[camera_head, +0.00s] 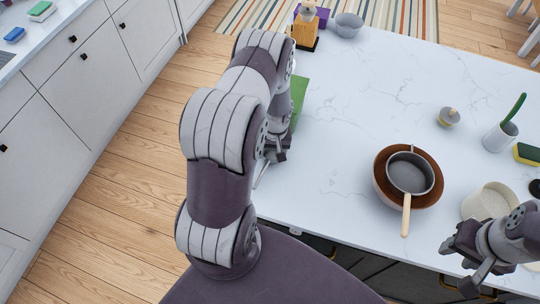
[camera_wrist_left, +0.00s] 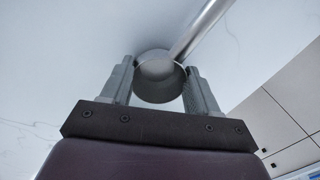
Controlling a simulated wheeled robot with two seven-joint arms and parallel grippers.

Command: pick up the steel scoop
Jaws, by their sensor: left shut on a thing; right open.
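The steel scoop (camera_wrist_left: 158,88) is between the two fingers of my left gripper (camera_wrist_left: 159,68) in the left wrist view. Its round metal bowl is gripped at the sides, and its handle (camera_wrist_left: 204,27) runs to the upper right. In the head view my left gripper (camera_head: 277,150) is at the left edge of the white counter, partly hidden by my arm. A thin part of the scoop (camera_head: 262,175) shows below it. I cannot tell whether the scoop touches the counter. My right gripper (camera_head: 470,264) is open and empty at the counter's front right.
A brown bowl (camera_head: 434,188) with a grey pan (camera_head: 408,176) in it stands on the counter (camera_head: 340,130). A white pot (camera_head: 470,205) is near my right arm. A green board (camera_head: 299,95) lies beyond my left gripper. The counter's middle is clear.

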